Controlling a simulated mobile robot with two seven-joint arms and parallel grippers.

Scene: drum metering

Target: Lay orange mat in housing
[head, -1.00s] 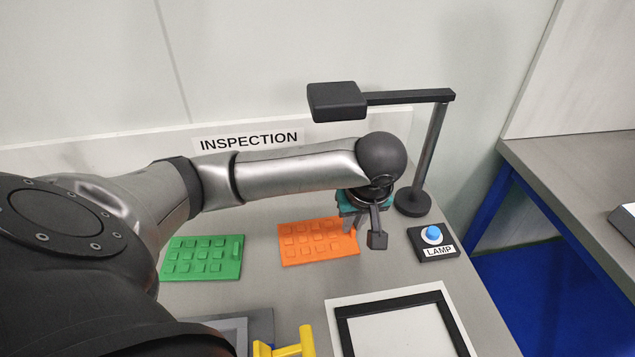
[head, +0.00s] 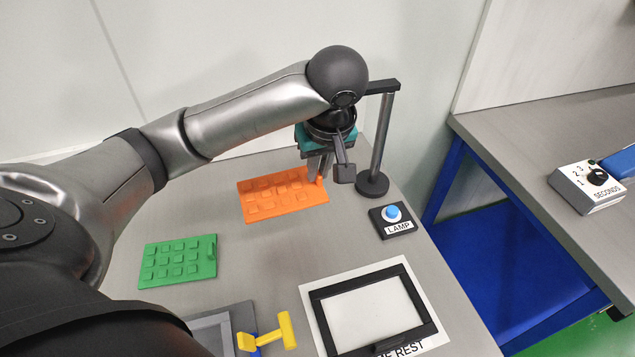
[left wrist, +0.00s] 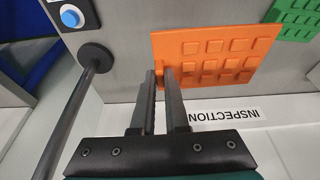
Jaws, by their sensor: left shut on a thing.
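The orange mat (head: 268,200) is a flat sheet with rows of raised square pads. My left gripper (head: 319,178) is shut on its right end, at a small upright tab. The mat appears lifted a little above the grey table. In the left wrist view the fingers (left wrist: 160,75) close at the edge of the orange mat (left wrist: 225,50). A grey tray-like piece (head: 212,325), possibly the housing, shows at the bottom edge, partly hidden by my left arm. My right gripper is not in view.
A green padded mat (head: 180,260) lies left of the orange one. A lamp post (head: 380,140) stands close behind my left gripper, with a blue-button LAMP box (head: 393,222) to its right. A yellow handle (head: 270,335) and a black frame (head: 322,318) on a white sheet lie in front.

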